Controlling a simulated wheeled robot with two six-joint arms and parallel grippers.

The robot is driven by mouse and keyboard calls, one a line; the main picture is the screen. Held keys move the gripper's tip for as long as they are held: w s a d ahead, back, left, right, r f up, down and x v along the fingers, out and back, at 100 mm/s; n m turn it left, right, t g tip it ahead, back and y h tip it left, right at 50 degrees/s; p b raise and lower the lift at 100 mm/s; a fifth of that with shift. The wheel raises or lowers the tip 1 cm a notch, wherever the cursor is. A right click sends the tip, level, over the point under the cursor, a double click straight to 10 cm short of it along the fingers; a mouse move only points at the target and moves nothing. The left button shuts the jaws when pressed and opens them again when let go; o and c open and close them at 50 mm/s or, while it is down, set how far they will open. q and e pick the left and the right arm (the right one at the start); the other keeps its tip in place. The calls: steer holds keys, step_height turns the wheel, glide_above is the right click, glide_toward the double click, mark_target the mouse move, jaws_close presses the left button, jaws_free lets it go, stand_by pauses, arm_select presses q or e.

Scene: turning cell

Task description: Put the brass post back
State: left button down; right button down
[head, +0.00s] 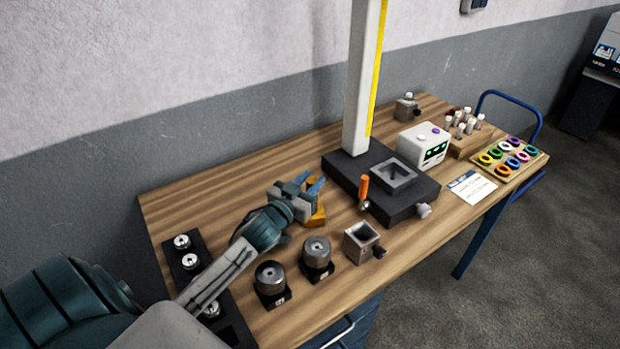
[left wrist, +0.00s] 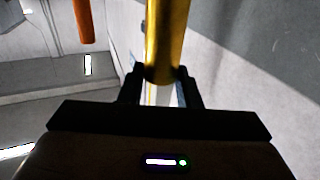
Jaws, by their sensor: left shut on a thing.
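The brass post (left wrist: 166,42) is between the two fingers of my left gripper (left wrist: 163,88) in the left wrist view, with a rounded end near the fingers. My right gripper is not in view.
Two steel cylinders (head: 317,252) on black blocks and a hollow square block (head: 361,245) stand in front. A black strip (head: 178,274) lies left. The back left is clear.

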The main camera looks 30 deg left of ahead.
arm_select(q)
steer(key=shift+r, duration=0.15)
steer(key=c, duration=1.4)
jaws_free()
steer(key=shift+f, duration=0.2)
steer(key=o, duration=0.3)
steer(key=shift+o, duration=0.2)
steer(key=shift+s+r, duration=0.1)
steer(key=shift+s+f+b, duration=0.2)
steer(key=shift+s+b, duration=0.2)
steer(key=shift+b, duration=0.05)
steer(key=s+b, duration=0.3)
steer(key=s, duration=0.3)
steer(key=shift+s+r, duration=0.15)
steer(key=shift+s, duration=0.15)
